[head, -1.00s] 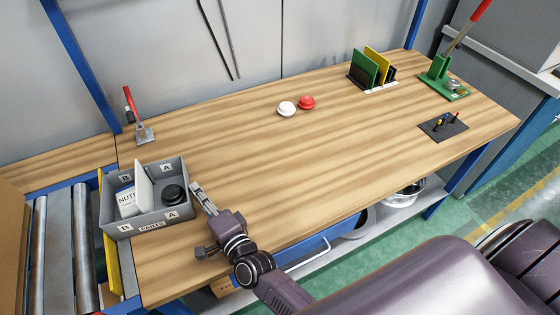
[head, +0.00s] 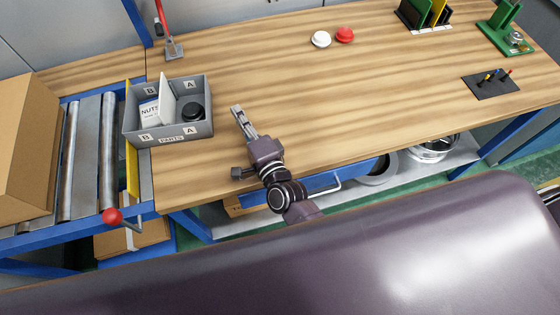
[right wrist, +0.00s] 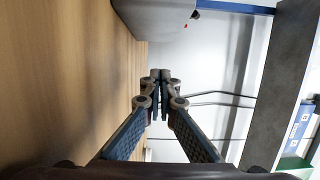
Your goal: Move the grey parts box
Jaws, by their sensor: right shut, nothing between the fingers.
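The grey parts box (head: 206,128) stands upright at the left end of the wooden bench, by the yellow strip. Labels A, B and PARTS are on it. Inside are a white divider (head: 168,97), a white NUTS pack (head: 150,112) and a dark round part (head: 193,110). My right gripper (head: 238,109) is just right of the box, with a small gap between them. Its fingers are shut and empty. In the right wrist view a grey box wall (right wrist: 152,14) shows at the top, beyond the closed fingertips (right wrist: 160,75). My left gripper is not in view.
A roller conveyor (head: 88,150) with a cardboard box (head: 28,140) lies left of the bench. A red-handled tool (head: 172,48) stands behind the parts box. White (head: 321,39) and red (head: 344,35) round pieces lie farther back. The middle of the bench is clear.

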